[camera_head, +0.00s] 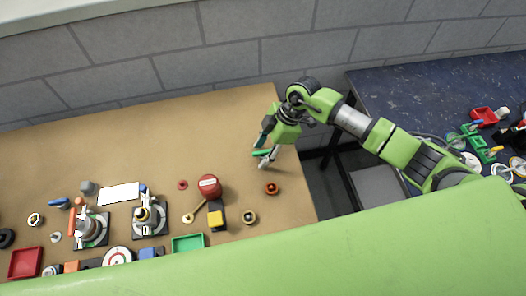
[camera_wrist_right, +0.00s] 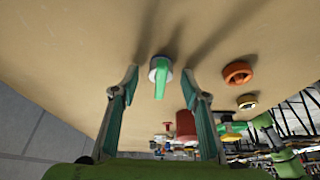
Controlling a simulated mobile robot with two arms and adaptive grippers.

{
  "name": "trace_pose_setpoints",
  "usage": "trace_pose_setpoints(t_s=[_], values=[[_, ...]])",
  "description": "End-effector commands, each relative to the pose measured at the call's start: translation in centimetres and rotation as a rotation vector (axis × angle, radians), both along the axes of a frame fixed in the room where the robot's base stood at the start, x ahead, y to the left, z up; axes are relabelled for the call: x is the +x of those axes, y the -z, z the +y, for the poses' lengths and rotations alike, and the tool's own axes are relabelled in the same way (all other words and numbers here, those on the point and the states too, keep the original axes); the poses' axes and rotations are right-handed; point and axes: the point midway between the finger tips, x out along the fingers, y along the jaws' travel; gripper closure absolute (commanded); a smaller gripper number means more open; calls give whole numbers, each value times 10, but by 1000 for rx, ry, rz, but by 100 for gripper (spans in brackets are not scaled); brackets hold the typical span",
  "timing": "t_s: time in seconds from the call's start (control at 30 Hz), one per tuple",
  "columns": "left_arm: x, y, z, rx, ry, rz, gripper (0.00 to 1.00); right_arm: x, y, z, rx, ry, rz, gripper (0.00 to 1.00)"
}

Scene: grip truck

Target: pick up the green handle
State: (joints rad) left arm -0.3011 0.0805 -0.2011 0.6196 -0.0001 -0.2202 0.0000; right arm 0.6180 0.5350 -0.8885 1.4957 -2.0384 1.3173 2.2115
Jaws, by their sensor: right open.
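The green handle (camera_wrist_right: 160,83) has a pale round base and stands on the tan table in the right wrist view. It lies between the two open fingers of my right gripper (camera_wrist_right: 160,74), with a visible gap on each side. In the head view the green handle (camera_head: 261,153) shows as a small green piece, partly covered by the fingers. My right gripper (camera_head: 262,157) points down there near the table's right part, open and empty. Whether the fingertips touch the table is unclear. My left gripper is not in view.
A green tray (camera_head: 188,244) and several tools fill the left and front. The table's back is clear; a grey wall stands behind.

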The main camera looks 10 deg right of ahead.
Motion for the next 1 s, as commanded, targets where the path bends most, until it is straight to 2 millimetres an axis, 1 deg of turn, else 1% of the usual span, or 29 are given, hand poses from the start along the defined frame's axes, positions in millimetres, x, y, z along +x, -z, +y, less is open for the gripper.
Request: trace_pose_setpoints(t_s=[0.1, 0.13, 0.17, 0.2, 0.27, 0.3, 0.57, 0.73, 0.87, 0.93, 1.0], values=[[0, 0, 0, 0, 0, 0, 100, 0, 0, 0, 0, 0, 0, 58], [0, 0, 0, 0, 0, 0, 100, 0, 0, 0, 0, 0, 0, 64], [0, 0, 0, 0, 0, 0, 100, 0, 0, 0, 0, 0, 0, 71], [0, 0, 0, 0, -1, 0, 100, 0, 0, 0, 0, 0, 0, 82], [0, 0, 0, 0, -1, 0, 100, 0, 0, 0, 0, 0, 0, 97], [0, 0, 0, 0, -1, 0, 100, 0, 0, 0, 0, 0, 0, 100], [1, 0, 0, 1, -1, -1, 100, 0, -1, 0, 1, 0, 0, 100], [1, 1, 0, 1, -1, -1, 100, 1, -7, 0, 1, -1, -1, 100], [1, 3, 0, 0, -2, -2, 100, 1, -21, 0, 2, -1, -4, 100], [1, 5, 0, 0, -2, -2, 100, 1, -33, 0, 1, -2, -5, 100], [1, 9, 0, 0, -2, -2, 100, -7, -44, 9, 3, -6, -5, 100]])
